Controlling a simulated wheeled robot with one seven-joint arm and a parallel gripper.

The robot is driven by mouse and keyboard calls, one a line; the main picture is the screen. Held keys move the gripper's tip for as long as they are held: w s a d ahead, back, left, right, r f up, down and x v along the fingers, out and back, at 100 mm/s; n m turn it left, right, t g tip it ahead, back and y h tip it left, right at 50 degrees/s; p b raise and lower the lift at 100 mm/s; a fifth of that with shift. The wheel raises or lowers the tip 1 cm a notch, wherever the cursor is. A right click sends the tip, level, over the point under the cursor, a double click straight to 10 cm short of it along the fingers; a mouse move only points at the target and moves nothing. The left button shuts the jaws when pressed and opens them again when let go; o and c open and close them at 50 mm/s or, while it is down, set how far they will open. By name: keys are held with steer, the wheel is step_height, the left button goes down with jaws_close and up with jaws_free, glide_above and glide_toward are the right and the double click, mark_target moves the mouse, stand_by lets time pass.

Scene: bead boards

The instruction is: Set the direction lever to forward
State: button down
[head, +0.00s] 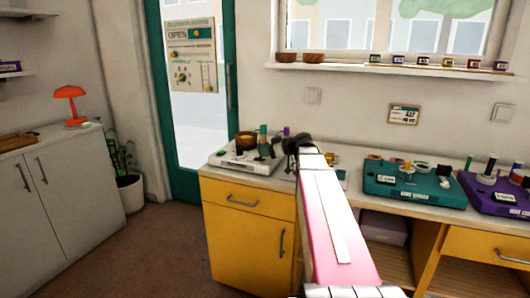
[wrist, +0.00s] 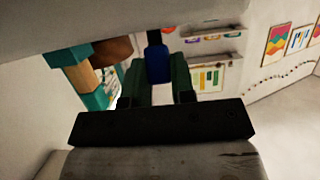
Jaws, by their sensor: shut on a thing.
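A white board (head: 232,162) lies on the left end of the counter, with a teal peg, a purple peg and a brown round part on it. My gripper (head: 292,146) is at this board's right side, and its fingertips are hard to make out in the head view. In the wrist view my gripper (wrist: 157,82) has its two dark fingers closed on both sides of a blue handle (wrist: 157,64). I cannot read any label that shows which lever this is or how it is set. My arm hides part of the board.
A teal board (head: 400,190) and a purple board (head: 485,200) lie farther right on the counter. In the wrist view a teal and wooden post (wrist: 78,72) and a brown part (wrist: 112,50) stand left of the fingers. An orange lamp (head: 70,104) stands on the left cabinet.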

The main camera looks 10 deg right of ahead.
steer(key=c, duration=1)
jaws_free()
steer(key=shift+o, duration=0.2)
steer(key=shift+s+d, duration=0.1)
steer(key=v, duration=1)
steer(key=shift+d, duration=0.3)
steer(key=shift+s+r, duration=0.1)
